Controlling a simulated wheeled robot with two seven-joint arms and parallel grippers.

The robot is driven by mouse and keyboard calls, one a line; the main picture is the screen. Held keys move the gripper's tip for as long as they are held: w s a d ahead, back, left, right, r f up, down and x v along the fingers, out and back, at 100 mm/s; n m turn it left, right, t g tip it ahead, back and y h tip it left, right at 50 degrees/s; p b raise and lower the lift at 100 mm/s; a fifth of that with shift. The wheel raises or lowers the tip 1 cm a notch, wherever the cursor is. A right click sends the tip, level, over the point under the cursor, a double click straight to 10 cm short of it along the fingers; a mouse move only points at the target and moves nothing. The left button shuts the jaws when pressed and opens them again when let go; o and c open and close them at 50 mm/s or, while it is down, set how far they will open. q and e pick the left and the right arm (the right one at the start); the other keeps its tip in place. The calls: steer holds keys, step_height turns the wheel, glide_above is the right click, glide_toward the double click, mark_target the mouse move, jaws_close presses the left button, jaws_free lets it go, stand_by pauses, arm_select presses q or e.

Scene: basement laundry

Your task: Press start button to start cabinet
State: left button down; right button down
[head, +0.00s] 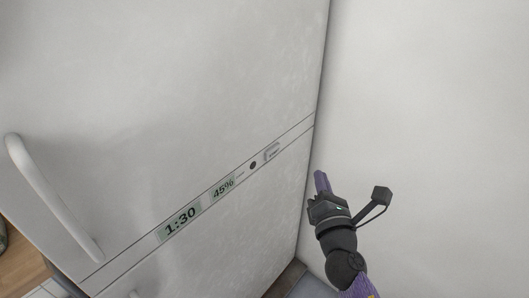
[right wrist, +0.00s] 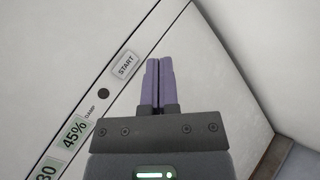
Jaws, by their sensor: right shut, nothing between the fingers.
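A white cabinet (head: 190,90) fills the left and middle of the head view. A control strip crosses its front, with displays reading 1:30 (head: 180,222) and 45% (head: 223,187), a dark round knob or dot (head: 253,165) and the start button (head: 271,152). In the right wrist view the button (right wrist: 125,65) is a pale rectangle marked START. My right gripper (head: 320,178) is shut and empty, to the right of and below the button in the head view. In the right wrist view its purple fingers (right wrist: 158,82) lie just right of the button; I cannot tell contact. My left gripper is not in view.
A white handle (head: 50,200) sticks out from the cabinet's left side. A plain white wall (head: 430,90) stands to the right, close to my right arm. A bit of floor (head: 290,280) shows at the bottom.

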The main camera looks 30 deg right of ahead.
mark_target(273, 152)
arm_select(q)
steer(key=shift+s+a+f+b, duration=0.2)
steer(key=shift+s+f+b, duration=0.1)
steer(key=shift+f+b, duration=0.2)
arm_select(e)
steer(key=w+a, duration=0.3)
steer(key=w, duration=0.4)
steer(key=shift+w+a, duration=0.3)
steer(key=shift+w, duration=0.1)
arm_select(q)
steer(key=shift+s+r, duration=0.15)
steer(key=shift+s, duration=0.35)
arm_select(e)
steer(key=shift+r, duration=0.1)
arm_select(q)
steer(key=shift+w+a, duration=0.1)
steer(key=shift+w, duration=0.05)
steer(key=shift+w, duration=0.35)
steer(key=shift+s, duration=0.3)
